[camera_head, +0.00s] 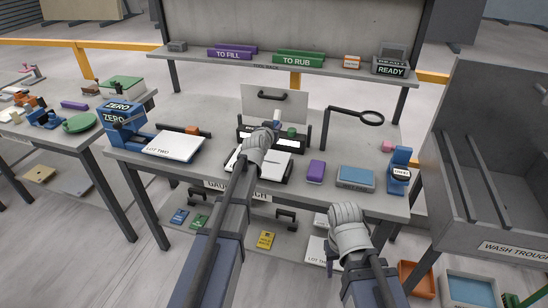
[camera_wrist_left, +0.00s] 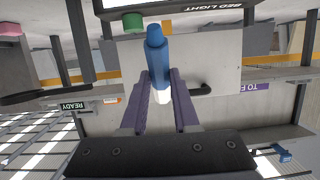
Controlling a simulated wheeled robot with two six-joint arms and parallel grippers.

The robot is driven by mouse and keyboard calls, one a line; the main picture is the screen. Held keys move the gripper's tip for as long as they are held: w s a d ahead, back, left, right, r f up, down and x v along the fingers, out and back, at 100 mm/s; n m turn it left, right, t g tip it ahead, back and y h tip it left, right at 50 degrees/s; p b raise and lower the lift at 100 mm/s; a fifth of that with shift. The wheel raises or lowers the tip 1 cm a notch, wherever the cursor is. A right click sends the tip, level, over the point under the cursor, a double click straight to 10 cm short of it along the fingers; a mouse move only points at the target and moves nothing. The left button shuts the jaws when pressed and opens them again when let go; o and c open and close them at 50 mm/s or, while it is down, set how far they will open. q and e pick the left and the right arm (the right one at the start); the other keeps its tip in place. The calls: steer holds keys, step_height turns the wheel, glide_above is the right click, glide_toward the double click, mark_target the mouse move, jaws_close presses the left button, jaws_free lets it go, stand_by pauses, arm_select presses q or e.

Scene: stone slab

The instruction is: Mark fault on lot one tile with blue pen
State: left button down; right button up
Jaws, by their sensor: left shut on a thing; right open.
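My left gripper (camera_head: 270,130) is shut on the blue pen (camera_wrist_left: 156,50), which has a white end between the fingers in the left wrist view. In the head view the gripper is over the middle of the bench, in front of a black-framed stand (camera_head: 300,146). A white tile (camera_head: 272,164) lies below the left hand, partly covered by it; I cannot read its label or see a fault on it. Another white tile marked LOT TWO (camera_head: 174,147) lies to the left. My right gripper (camera_head: 330,262) is open, low in front of the bench.
A purple block (camera_head: 316,171), a blue-topped box (camera_head: 356,177) and a blue holder (camera_head: 399,172) stand to the right. A magnifier (camera_head: 370,118) is behind them. A shelf (camera_head: 223,66) with signs spans the back. The wash trough (camera_head: 493,224) is far right.

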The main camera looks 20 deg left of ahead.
arm_select(q)
steer(key=shift+g, duration=0.3)
steer(key=s+f+b, duration=0.1)
steer(key=f+b, duration=0.1)
steer(key=s+f+b, duration=0.1)
steer(key=f, duration=0.1)
steer(key=s+f+b, duration=0.1)
steer(key=f+b, duration=0.1)
steer(key=shift+s+a+f+b, duration=0.1)
steer(key=shift+s+f+b, duration=0.05)
steer(key=shift+f+b, duration=0.15)
stand_by(0.3)
steer(key=shift+f+b, duration=0.6)
stand_by(1.8)
steer(key=shift+w, duration=1.65)
stand_by(2.5)
